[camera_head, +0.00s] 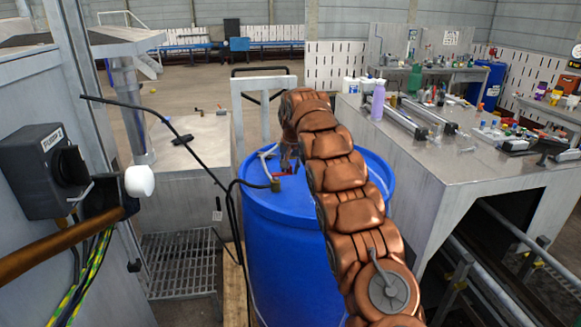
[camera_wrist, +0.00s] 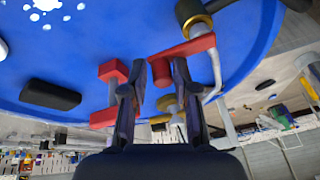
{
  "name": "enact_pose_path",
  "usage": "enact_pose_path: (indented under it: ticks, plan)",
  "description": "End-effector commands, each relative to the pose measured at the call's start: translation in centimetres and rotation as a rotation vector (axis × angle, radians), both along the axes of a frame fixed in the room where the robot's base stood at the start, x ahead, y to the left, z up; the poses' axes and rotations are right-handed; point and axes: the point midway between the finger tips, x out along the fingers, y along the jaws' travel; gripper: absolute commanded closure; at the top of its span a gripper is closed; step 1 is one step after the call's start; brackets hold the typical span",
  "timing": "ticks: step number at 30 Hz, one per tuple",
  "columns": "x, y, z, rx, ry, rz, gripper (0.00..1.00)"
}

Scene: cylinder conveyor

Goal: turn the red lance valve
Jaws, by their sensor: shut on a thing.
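The red lance valve (camera_wrist: 190,47) is in the wrist view, a red lever beside a brass collar and a bent light pipe, over the blue drum top. My gripper (camera_wrist: 158,68) has one dark finger on each side of the lever's rounded end and is shut on it. A second red fitting (camera_wrist: 108,92) is left of the left finger. In the head view, my gripper (camera_head: 289,158) reaches down over the blue drum (camera_head: 290,255), and my copper-coloured arm hides part of the drum top. The red parts there are too small to tell apart.
A grey bench (camera_head: 410,165) with bottles and tools is close on the right.

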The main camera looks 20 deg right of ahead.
Motion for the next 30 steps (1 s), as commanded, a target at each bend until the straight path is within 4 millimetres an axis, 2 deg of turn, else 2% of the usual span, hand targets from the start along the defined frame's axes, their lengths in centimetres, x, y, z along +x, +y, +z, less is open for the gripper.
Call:
enact_pose_path:
  ticks: [1,30]
  plan:
    - [0.1,0.5,-0.2,0.003,0.002,0.007,0.83]
    - [-1.8,1.4,-0.5,0.005,0.004,0.008,0.84]
